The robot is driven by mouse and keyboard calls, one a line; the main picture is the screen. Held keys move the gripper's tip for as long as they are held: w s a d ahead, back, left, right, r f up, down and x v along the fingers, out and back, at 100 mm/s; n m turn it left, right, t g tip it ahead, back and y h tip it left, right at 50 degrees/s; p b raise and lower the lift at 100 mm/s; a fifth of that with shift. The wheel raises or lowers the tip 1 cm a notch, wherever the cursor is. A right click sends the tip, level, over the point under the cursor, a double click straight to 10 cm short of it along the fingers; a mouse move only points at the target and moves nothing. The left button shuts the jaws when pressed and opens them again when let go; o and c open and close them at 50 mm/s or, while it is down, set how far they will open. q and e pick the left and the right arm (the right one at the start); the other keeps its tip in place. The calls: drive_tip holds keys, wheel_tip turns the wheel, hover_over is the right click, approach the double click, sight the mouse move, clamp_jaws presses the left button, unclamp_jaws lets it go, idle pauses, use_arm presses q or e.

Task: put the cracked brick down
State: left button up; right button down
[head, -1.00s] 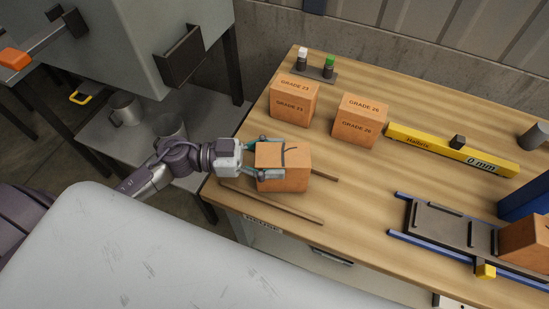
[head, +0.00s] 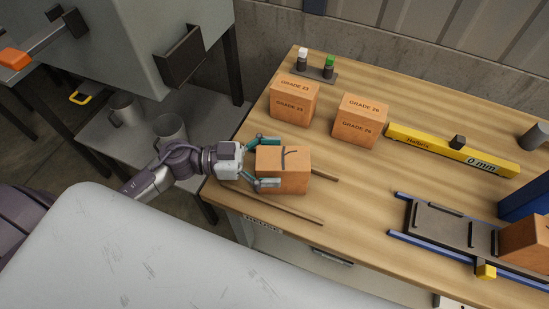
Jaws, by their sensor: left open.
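The cracked brick (head: 284,172) is an orange block with a dark crack line on its top. It stands near the front left of the wooden bench (head: 360,205), between or on thin wooden strips (head: 272,203); how it rests on them is partly hidden. My left gripper (head: 262,162) is open at the brick's left side, with one finger by its back left corner and one by its front left corner. I cannot tell whether a fingertip still touches the brick. My right gripper is not in view.
Two orange bricks marked with grades, one on the left (head: 294,101) and one on the right (head: 360,120), stand behind. A yellow gauge (head: 452,151) lies to the right. A blue-railed fixture (head: 440,228) holds another brick (head: 527,240). Small bottles (head: 328,68) stand at the back.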

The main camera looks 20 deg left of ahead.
use_arm(q)
drive_tip(key=b+v, duration=0.1)
drive_tip(key=v, duration=1.1)
drive_tip(key=shift+r+b, duration=0.2)
drive_tip(key=shift+b, duration=0.2)
